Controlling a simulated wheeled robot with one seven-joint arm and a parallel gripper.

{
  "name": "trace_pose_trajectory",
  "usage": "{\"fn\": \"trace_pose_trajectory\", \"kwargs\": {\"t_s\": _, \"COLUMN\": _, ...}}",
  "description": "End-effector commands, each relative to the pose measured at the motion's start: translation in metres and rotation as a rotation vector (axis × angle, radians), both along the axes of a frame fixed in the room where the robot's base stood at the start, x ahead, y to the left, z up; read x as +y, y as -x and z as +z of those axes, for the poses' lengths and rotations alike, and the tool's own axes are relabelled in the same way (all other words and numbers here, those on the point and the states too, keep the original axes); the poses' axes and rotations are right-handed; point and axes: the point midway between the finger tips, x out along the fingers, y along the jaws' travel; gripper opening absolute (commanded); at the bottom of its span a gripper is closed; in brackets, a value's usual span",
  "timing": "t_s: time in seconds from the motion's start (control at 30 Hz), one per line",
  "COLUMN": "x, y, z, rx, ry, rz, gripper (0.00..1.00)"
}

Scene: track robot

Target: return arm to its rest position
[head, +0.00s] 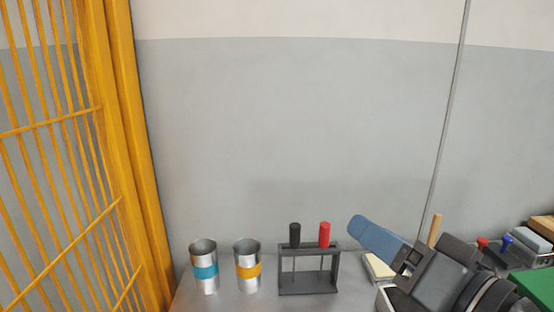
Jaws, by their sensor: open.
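Part of my own arm shows at the lower right as dark grey links with a blue piece reaching up and left. It hangs in front of the right part of the bench, and the picture's bottom edge cuts it off. I cannot make out my gripper's fingers in the head view. Nothing is seen held.
A metal can with a teal band (204,272), another with an orange band (248,272) and a dark rack (308,291) with black (294,235) and red (325,235) handles stand on the bench. A yellow barred fence (125,130) is at left. A green thing (536,287) is at right.

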Motion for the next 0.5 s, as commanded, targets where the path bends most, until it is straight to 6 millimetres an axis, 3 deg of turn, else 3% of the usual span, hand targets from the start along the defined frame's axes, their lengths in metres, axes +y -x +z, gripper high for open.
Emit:
{"fn": "trace_pose_trajectory", "kwargs": {"t_s": 0.27, "x": 0.001, "y": 0.035, "z": -0.049, "rx": 0.032, "ry": -0.128, "rz": -0.220, "gripper": 0.59}}
{"fn": "trace_pose_trajectory", "kwargs": {"t_s": 0.5, "x": -0.007, "y": 0.096, "z": -0.108, "rx": 0.103, "ry": -0.079, "rz": -0.391, "gripper": 0.59}}
